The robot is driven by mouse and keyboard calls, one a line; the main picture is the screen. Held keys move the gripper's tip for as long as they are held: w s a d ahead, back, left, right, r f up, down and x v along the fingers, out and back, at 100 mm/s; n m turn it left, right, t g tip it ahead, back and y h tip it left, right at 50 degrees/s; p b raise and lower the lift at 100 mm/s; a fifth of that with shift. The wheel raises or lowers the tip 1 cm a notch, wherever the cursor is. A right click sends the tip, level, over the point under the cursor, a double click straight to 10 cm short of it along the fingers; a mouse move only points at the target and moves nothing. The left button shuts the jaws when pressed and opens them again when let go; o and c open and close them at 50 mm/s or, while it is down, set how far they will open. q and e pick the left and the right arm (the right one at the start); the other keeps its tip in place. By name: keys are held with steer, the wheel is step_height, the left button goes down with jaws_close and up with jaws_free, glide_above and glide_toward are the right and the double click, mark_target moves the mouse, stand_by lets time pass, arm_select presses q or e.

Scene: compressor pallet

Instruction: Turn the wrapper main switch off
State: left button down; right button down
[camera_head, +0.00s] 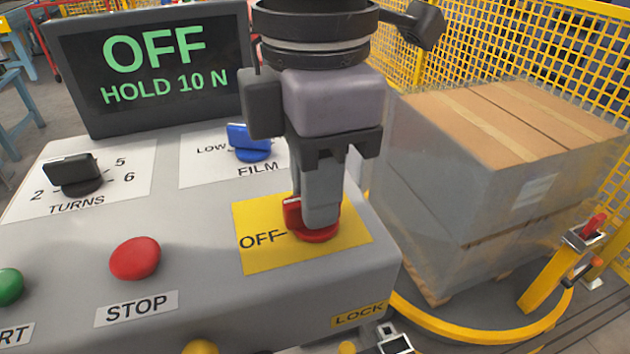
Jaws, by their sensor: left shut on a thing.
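The wrapper main switch is a red rotary knob (317,235) on a yellow plate (262,255) at the right of the grey control panel. My left gripper (321,215) comes down from above and is shut on the red knob, hiding much of it. The word OFF with a short line shows to the left of the knob, and the red handle's visible end sits by that line. Any other label on the plate is hidden behind the gripper. The display (158,65) reads OFF, HOLD 10 N. My right gripper is not in view.
A black TURNS knob (75,174), a blue FILM knob (249,142), a red STOP button (135,258) and a green button (10,287) stand on the panel. Wrapped boxes (440,190) stand to the right, before yellow mesh fencing (475,45).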

arm_select(q)
steer(key=shift+r, duration=0.1)
steer(key=c, duration=1.1)
jaws_free()
step_height(320, 180, up, 7)
steer(key=shift+r+p, duration=0.1)
steer(key=shift+p, duration=0.45)
steer(key=shift+s, duration=0.1)
